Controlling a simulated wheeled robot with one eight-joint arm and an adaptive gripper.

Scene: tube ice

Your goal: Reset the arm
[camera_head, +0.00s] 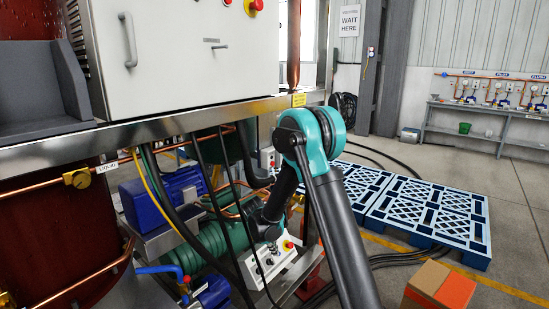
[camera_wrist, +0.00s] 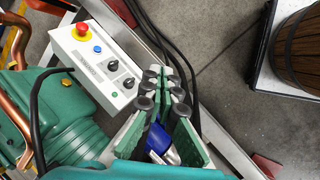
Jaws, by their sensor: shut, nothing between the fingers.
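My arm shows in the head view with its teal elbow high at the middle, and its forearm runs down and left under the steel machine frame. My gripper (camera_wrist: 166,85) shows in the wrist view with green-sided fingers and grey pads; it is shut and empty. In the head view its fingers are too small to make out. A white control box (camera_wrist: 92,68) is left of the fingers in the wrist view, with a red button (camera_wrist: 82,32), a blue button and black knobs. It also shows in the head view (camera_head: 278,268), low beside my wrist.
A blue motor (camera_head: 160,193), green cylinder (camera_head: 205,245), copper pipes and hanging cables crowd the space under the steel frame (camera_head: 220,108). Blue pallets (camera_head: 425,212) lie right of my arm. A cardboard box (camera_head: 428,284) is at lower right. Open floor lies beyond, before a grey bench (camera_head: 480,133).

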